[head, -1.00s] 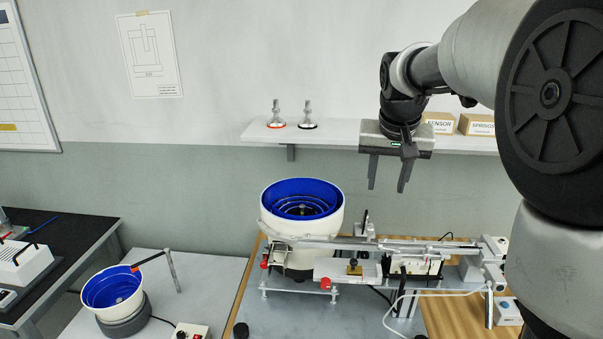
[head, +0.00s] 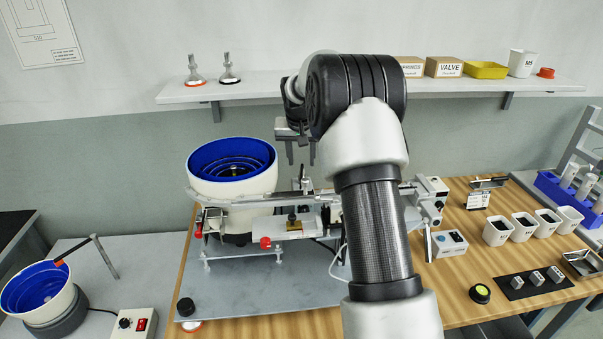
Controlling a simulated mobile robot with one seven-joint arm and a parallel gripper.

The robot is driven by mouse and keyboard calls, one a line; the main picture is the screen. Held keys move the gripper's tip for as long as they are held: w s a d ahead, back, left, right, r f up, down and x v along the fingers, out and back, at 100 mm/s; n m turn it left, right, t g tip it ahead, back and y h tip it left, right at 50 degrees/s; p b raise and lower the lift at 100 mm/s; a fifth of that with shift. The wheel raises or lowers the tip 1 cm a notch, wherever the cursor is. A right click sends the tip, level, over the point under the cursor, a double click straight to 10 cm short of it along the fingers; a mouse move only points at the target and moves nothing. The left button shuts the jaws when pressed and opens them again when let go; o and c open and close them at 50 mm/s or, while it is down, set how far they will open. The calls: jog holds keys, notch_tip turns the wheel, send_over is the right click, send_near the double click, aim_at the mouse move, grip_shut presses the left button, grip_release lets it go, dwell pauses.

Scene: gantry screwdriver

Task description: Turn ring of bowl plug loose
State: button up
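My gripper (head: 300,158) hangs above and a little right of the large bowl feeder, fingers down. Its two fingers are apart with nothing visible between them; my arm covers part of its right side. The large feeder bowl (head: 232,160) is white outside with blue spiral steps inside. I cannot make out a plug or its ring on the feeder for certain; its underside is partly hidden by the rail and brackets. A short black round knob (head: 185,307) stands at the front left corner of the grey plate (head: 255,300).
A metal rail (head: 275,200) runs right from the bowl, with a red knob (head: 265,243) below. A smaller blue bowl (head: 38,288) and switch box (head: 138,323) stand left. White cups (head: 497,230) stand right. The shelf (head: 440,86) is behind. My arm hides the middle.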

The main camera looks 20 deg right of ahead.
aim_at(302, 173)
jog(key=x, duration=0.7)
jog(key=shift+w+f, duration=0.15)
jog(key=shift+f, duration=0.15)
grip_shut()
